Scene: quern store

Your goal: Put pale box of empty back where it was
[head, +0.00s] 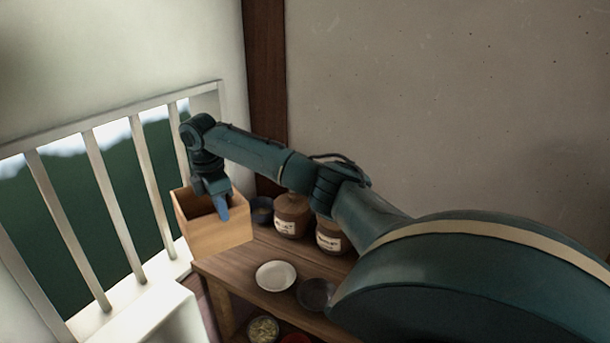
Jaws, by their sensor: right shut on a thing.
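The pale wooden box (222,237) is open at the top, and the part of its inside that shows looks empty. It is at the left end of the wooden shelf (250,277), close to the window. My right gripper (222,208) points down at the box and is shut on its near wall. Whether the box's base touches the shelf top or hangs just above it, I cannot tell. My left gripper is not in view.
A white plate (276,276) and a dark bowl (315,293) are on the shelf. A barred window (105,210) is left. Bowls (263,329) sit below.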

